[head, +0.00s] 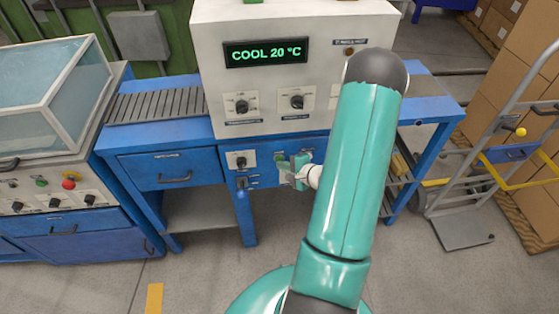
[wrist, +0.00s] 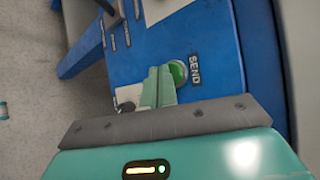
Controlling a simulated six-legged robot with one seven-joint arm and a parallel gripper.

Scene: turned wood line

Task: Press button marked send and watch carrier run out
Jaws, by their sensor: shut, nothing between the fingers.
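A round green button (wrist: 178,72) sits on a blue panel in the wrist view, beside a label reading SEND (wrist: 195,70). My gripper (wrist: 160,70) is shut and empty, its pale green fingers pointing at the panel right next to the button. The fingers overlap part of the button; I cannot tell whether they touch it. In the head view my gripper (head: 288,166) is at the blue front below the white machine (head: 280,105), and hides most of the button. I cannot make out a carrier in either view.
The machine's display (head: 265,52) reads COOL 20 °C. Knobs (head: 241,104) sit below it. A slatted roller track (head: 157,105) runs left on the blue bench. A glass-topped cabinet (head: 52,100) stands at left, a hand truck (head: 465,215) and boxes at right. Open floor lies in front.

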